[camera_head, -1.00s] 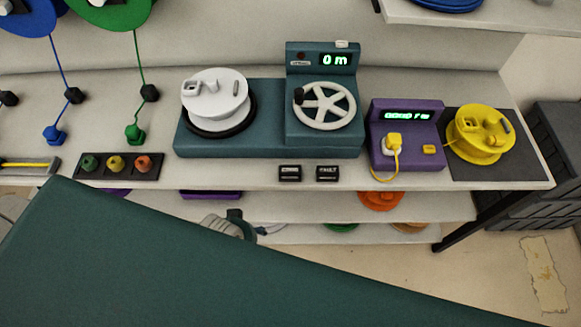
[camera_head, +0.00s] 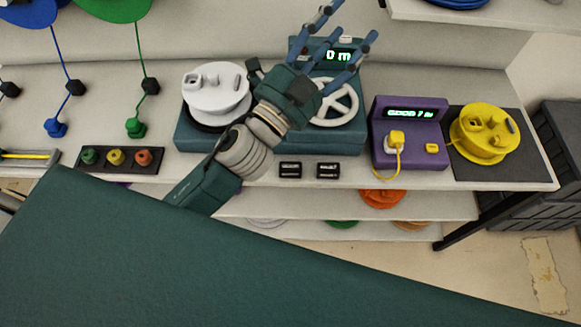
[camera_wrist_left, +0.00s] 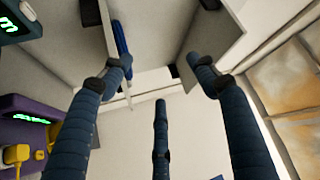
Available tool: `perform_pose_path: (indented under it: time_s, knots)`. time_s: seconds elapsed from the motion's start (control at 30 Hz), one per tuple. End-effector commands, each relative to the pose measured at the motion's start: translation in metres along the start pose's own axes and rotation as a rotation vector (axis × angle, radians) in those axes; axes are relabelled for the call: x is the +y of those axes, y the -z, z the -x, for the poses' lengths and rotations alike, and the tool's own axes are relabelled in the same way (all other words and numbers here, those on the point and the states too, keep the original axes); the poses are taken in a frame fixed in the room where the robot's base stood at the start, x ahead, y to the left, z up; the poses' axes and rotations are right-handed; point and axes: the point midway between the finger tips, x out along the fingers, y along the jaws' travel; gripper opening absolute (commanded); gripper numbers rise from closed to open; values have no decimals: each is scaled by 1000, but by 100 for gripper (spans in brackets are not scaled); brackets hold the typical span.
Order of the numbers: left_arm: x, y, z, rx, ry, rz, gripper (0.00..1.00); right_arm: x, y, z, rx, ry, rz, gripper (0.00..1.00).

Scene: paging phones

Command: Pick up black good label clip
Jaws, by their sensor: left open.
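Two small black label clips lie side by side on the front edge of the bench in the head view. The right clip (camera_head: 328,170) read FAULT in the earlier frame; the left clip (camera_head: 290,170) is the other one, its print too small to read now. My left gripper (camera_head: 352,22) is open and empty, its three blue fingers spread up and to the right over the teal machine, well above and beyond the clips. Its fingers also fill the left wrist view (camera_wrist_left: 160,78), where no clip shows. My right gripper is not in view.
The teal machine (camera_head: 200,140) carries a white spool (camera_head: 215,88) and a handwheel. A purple tester (camera_head: 410,158) reading GOOD and a yellow spool (camera_head: 483,135) stand to the right. A tray of coloured plugs (camera_head: 85,166) lies left. The bench front around the clips is clear.

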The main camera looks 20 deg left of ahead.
Motion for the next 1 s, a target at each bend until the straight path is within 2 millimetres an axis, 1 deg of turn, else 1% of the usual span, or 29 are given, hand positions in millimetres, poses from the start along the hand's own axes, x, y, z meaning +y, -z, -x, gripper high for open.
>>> perform_pose_path:
  time_s: [0.03,0.07,0.1,0.17,0.2,0.27,0.3,0.33,0.37,0.4,0.43,0.47,0.5,0.57,0.6,0.67,0.7,0.8,0.9,0.97,1.0]
  knots:
    - [-8,44,-9,168,28,-124,59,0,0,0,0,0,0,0]
    - [-8,70,-10,271,40,-199,59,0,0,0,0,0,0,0]
    - [-3,104,-6,408,51,-303,59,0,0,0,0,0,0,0]
    - [13,146,7,610,53,-462,59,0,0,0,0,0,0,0]
    - [29,168,20,744,44,-570,59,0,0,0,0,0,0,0]
    - [60,189,43,939,14,-734,59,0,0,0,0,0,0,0]
    - [84,193,60,1065,-19,-843,59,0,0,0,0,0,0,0]
    - [102,191,74,1157,-50,-925,59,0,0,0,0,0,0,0]
    - [120,185,87,1247,-87,-1007,59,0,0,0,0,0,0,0]
    - [143,170,104,1363,-148,-1116,59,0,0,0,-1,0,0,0]
    - [159,154,116,1447,-202,-1195,59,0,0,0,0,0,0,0]
    - [173,133,127,1524,-262,-1274,59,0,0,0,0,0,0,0]
    - [187,102,140,1621,-354,-1371,59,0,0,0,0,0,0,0]
    - [198,52,155,1743,-503,-1500,59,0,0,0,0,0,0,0]
    - [200,18,163,1808,-605,-1572,59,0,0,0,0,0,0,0]
    - [195,-29,172,1883,-760,-1656,59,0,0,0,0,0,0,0]
    - [189,-55,176,1919,-852,-1698,59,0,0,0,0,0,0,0]
    - [172,-100,184,1970,-1028,-1761,59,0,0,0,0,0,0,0]
    - [164,-121,188,1990,-1118,-1781,59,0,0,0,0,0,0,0]
    - [166,-126,190,1995,-1136,-1782,59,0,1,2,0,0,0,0]
    - [170,-128,192,1996,-1139,-1781,59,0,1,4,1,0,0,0]
